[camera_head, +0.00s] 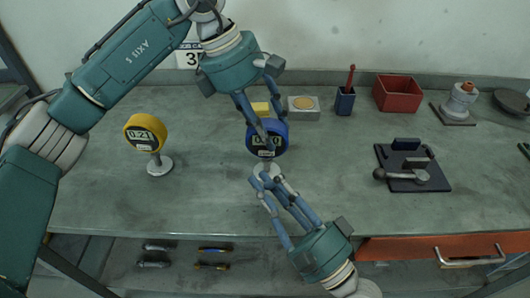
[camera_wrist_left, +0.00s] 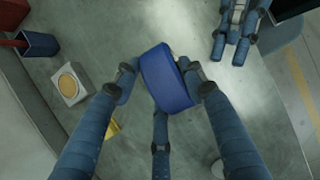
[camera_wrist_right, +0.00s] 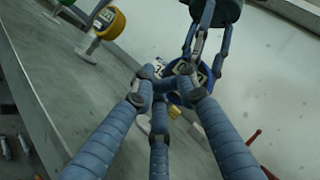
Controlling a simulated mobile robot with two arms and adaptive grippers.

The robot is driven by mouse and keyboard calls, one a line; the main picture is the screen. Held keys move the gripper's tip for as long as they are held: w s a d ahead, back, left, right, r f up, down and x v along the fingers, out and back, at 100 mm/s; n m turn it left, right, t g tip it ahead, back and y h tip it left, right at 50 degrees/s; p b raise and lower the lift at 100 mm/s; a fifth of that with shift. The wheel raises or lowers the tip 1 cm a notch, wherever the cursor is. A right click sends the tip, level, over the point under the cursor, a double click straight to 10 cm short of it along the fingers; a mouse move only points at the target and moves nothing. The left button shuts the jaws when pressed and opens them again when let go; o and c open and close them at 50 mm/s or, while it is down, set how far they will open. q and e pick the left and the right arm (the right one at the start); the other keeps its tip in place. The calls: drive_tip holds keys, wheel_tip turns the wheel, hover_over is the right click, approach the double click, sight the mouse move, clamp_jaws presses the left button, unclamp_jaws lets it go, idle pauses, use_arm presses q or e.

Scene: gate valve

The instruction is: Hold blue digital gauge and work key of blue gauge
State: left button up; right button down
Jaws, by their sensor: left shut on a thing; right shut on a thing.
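The blue digital gauge (camera_head: 281,131) is a round blue housing with a pale display, partly covered by fingers. Its white foot (camera_head: 277,170) shows below it in the head view. My left gripper (camera_head: 262,138) reaches down from above and is shut on the gauge's housing, which also shows between its fingers in the left wrist view (camera_wrist_left: 170,80). My right gripper (camera_head: 260,175) is in front of and below the gauge, with its fingers drawn together. It is shut, but what lies between its fingertips cannot be made out. The gauge's key is hidden or too small to tell.
A yellow gauge (camera_head: 146,131) stands at left on the bench (camera_head: 210,200). A yellow-topped block (camera_head: 303,107), a blue cup (camera_head: 345,101) and a red bin (camera_head: 397,94) stand at the back. A dark plate with a lever (camera_head: 425,172) lies right. The bench front is mostly clear.

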drive_tip(key=shift+s+r, duration=0.15)
drive_tip(key=shift+s, duration=0.45)
drive_tip(key=shift+s+r, duration=0.15)
drive_tip(key=shift+s, duration=0.45)
use_arm(q)
drive_tip(key=o, duration=1.4)
drive_tip(key=shift+c, duration=0.2)
use_arm(e)
drive_tip(key=shift+w, duration=0.1)
